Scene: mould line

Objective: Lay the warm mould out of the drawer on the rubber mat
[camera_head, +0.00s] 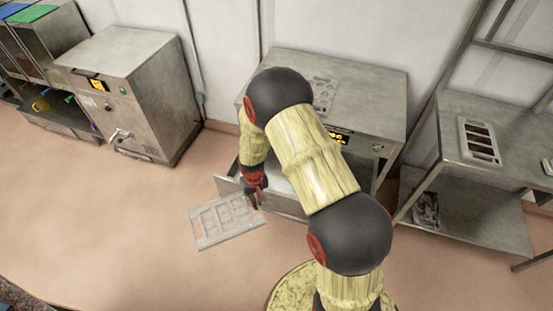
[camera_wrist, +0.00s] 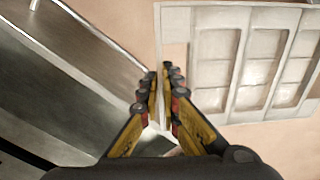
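The mould (camera_head: 222,221), a pale grey rectangular plate with several square cavities, is out in front of the open drawer (camera_head: 226,187), over the floor. It also fills the right of the wrist view (camera_wrist: 245,60). My gripper (camera_head: 257,198) is at the mould's right end in the head view. In the wrist view the fingers (camera_wrist: 161,90) are nearly together on the mould's near edge strip, so it is held by that edge. The drawer's metal wall (camera_wrist: 75,65) lies left of the fingers. I cannot make out a rubber mat for certain.
The drawer belongs to a steel warming cabinet (camera_head: 385,95) with another plate (camera_head: 324,93) on top. At right, a steel table (camera_head: 510,120) bears a plate with dark cavities (camera_head: 480,141); its lower shelf holds a dark item (camera_head: 427,208). Another cabinet (camera_head: 130,85) stands left. The left floor is clear.

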